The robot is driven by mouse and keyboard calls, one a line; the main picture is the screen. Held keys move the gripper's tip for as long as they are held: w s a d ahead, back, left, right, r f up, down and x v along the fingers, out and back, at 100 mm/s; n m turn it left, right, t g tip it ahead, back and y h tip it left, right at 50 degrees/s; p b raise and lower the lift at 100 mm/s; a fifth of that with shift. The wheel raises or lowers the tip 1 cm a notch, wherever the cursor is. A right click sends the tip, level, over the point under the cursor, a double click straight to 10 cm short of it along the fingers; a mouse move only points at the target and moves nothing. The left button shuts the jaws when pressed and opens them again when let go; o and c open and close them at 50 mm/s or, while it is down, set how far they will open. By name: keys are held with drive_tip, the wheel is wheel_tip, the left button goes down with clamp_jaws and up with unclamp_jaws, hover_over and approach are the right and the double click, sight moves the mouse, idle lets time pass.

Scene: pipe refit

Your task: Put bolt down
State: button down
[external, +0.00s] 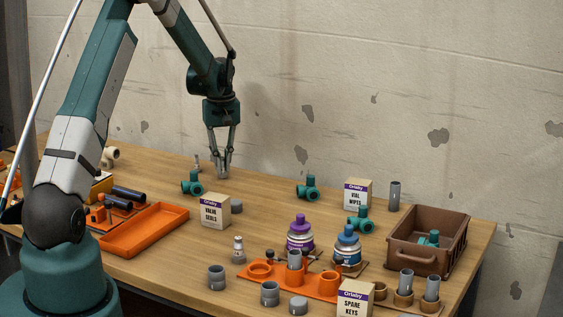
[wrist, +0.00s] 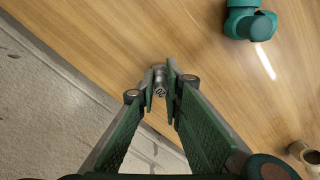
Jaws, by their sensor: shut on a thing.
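My gripper (external: 223,172) points straight down over the back of the wooden table, near the wall. In the wrist view my gripper (wrist: 160,84) has its fingertips close together around a small grey metal piece, which I take to be the bolt (wrist: 158,76). The bolt is mostly covered by the fingers. In the external view the fingertips are at or just above the table top; I cannot tell whether the bolt touches it.
A Valve Seals box (external: 215,210) stands in front. An orange tray (external: 145,230) lies front left.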

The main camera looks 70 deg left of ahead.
drive_tip(key=shift+f, duration=0.3)
drive_tip(key=c, duration=2.5)
unclamp_jaws()
drive_tip(key=shift+o, duration=0.2)
drive_tip(key=shift+r, duration=0.2)
wheel_tip(320, 180, up, 12)
drive_tip(key=p, duration=0.1)
